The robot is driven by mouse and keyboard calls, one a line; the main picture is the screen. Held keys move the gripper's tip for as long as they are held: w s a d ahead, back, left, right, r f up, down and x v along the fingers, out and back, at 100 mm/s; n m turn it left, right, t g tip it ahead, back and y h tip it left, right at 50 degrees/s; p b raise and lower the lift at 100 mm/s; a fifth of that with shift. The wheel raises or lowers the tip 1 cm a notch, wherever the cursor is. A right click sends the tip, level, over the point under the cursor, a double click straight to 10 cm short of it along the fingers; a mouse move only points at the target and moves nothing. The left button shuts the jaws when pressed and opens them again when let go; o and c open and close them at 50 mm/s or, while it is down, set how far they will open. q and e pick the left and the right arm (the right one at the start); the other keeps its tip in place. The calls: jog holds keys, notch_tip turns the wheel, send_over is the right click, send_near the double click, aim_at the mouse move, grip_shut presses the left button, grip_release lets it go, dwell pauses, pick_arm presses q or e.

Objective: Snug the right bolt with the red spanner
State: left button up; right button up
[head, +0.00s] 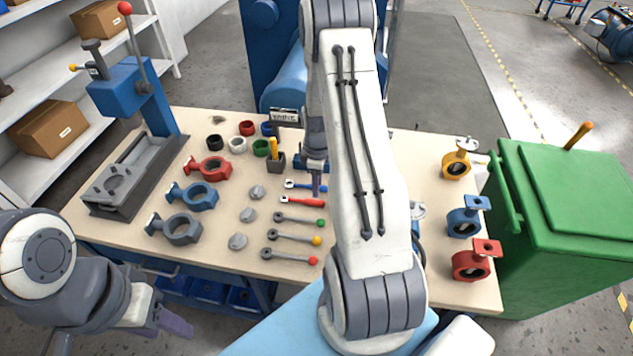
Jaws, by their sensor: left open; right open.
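A red-handled spanner (303,201) lies on the workbench (345,262), below a blue-handled spanner (304,185) in the picture. My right gripper (316,182) reaches over the bench from behind my big white arm link. It is open, its fingers pointing down just above the blue and red spanners. I cannot tell if it touches either. My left gripper (172,322) is open and empty in front of the bench at the lower left. I cannot make out the right bolt. Part of a pale and blue valve piece (418,211) shows beside my arm, mostly hidden.
Levers with coloured knobs (297,219), discs (238,242) and valve bodies (183,229) lie left of my arm. A blue press (133,92) stands at the left corner. Finished-looking valves (465,222) line the right edge, beside a green bin (575,200).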

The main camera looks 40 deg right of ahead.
aim_at(317, 201)
jog(key=shift+f+b, duration=2.2)
jog(key=shift+f, duration=1.3)
grip_shut()
jog(key=c, duration=0.6)
grip_release()
grip_shut()
jog(key=shift+r+p, duration=0.75)
jog(key=shift+r, duration=0.15)
